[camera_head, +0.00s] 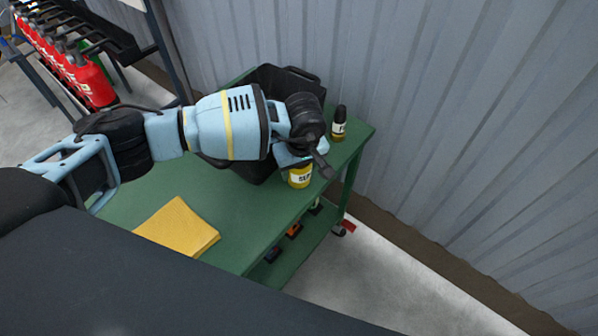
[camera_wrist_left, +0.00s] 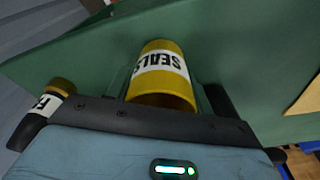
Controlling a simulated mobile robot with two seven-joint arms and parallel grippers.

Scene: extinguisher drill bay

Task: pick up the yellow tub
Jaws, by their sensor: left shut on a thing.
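The yellow tub (camera_head: 300,180) with a white band is at the right edge of the green bench top, partly hidden under my left gripper (camera_head: 304,166). In the left wrist view the tub (camera_wrist_left: 162,92) shows its label "SEALS" and sits between the two dark fingers. My left gripper is shut on the tub from above. I cannot tell whether the tub's base touches the bench. My right gripper is in neither view.
A black bin (camera_head: 262,82) stands just behind my left wrist. A dark-topped bottle (camera_head: 339,124) stands at the bench's far right corner. Folded yellow cloth (camera_head: 178,228) lies on the green bench (camera_head: 240,222). Red extinguishers (camera_head: 88,80) stand far left; a grey corrugated wall (camera_head: 440,110) is behind.

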